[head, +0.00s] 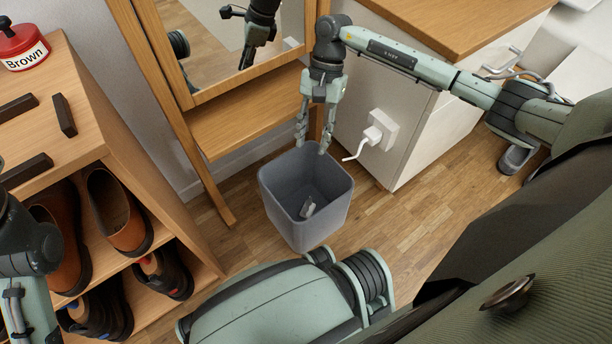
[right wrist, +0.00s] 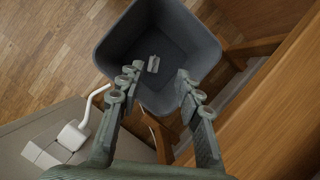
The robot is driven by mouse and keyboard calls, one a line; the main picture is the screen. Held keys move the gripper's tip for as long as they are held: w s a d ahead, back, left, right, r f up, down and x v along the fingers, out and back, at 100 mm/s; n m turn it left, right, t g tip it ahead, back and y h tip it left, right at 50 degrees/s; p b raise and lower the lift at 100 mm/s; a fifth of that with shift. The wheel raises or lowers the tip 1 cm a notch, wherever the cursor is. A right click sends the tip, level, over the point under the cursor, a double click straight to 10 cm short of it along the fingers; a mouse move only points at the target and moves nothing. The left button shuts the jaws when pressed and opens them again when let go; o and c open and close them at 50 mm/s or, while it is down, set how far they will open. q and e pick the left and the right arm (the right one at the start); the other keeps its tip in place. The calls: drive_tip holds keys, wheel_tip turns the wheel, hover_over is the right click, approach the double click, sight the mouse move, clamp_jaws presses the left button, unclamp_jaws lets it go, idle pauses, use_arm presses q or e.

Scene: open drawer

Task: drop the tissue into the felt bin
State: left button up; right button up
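The grey felt bin (head: 281,216) stands upright on the wood floor, open at the top. It also shows in the right wrist view (right wrist: 118,45). A small pale grey piece, which looks like the tissue (head: 308,208), lies inside at the bottom; it also shows in the right wrist view (right wrist: 153,64). My right gripper (head: 313,144) points down over the bin's far rim, fingers spread and nothing between them. It shows open in the right wrist view too (right wrist: 157,88). Part of my left arm shows at the left edge; its gripper is out of view.
A wooden shelf (head: 92,130) with shoes stands at left, a red tin (head: 22,46) on top. A wood-framed mirror (head: 210,45) stands behind the bin. A white cabinet (head: 420,135) with a plug (head: 374,134) is at right. Floor right of the bin is clear.

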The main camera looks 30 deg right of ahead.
drive_tip(key=v, duration=0.5)
drive_tip(key=shift+d+r, duration=0.15)
drive_tip(key=shift+r, duration=0.2)
